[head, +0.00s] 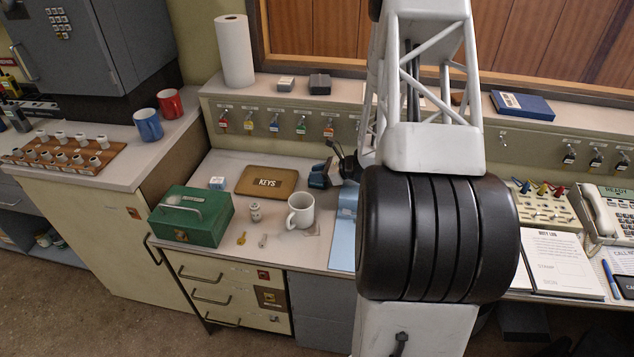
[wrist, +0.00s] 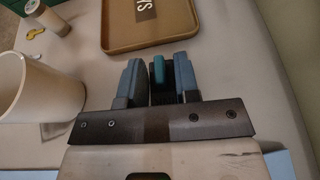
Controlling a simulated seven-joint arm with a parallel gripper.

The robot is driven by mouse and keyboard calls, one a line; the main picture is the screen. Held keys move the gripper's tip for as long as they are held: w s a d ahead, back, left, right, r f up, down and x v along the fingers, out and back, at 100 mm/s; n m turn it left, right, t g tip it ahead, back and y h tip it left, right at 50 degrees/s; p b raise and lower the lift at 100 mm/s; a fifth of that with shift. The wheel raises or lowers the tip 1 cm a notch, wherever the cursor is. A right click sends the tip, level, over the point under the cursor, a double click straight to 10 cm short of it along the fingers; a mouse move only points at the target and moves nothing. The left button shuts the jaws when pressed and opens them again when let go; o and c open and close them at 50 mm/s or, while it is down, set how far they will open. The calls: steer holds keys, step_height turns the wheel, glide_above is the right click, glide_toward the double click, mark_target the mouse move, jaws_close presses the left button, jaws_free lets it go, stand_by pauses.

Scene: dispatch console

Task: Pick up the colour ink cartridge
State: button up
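The colour ink cartridge (wrist: 158,72) is a small dark block with a teal stripe in the wrist view. It sits between the two blue-grey fingers of my gripper (wrist: 159,80). In the head view my gripper (head: 330,172) is low over the counter, right of the brown KEYS tray (head: 284,192). The cartridge is hard to make out there. Whether its underside touches the counter cannot be told.
A white mug (head: 300,211) stands close by; it also shows in the wrist view (wrist: 40,95). A green cash box (head: 191,215), a small white canister (head: 255,211) and loose keys (head: 241,238) lie to the left. A blue folder (head: 343,240) lies on the counter right of the mug.

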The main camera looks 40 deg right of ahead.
steer(key=shift+c, duration=1.4)
steer(key=shift+r, duration=0.1)
steer(key=shift+r, duration=4.95)
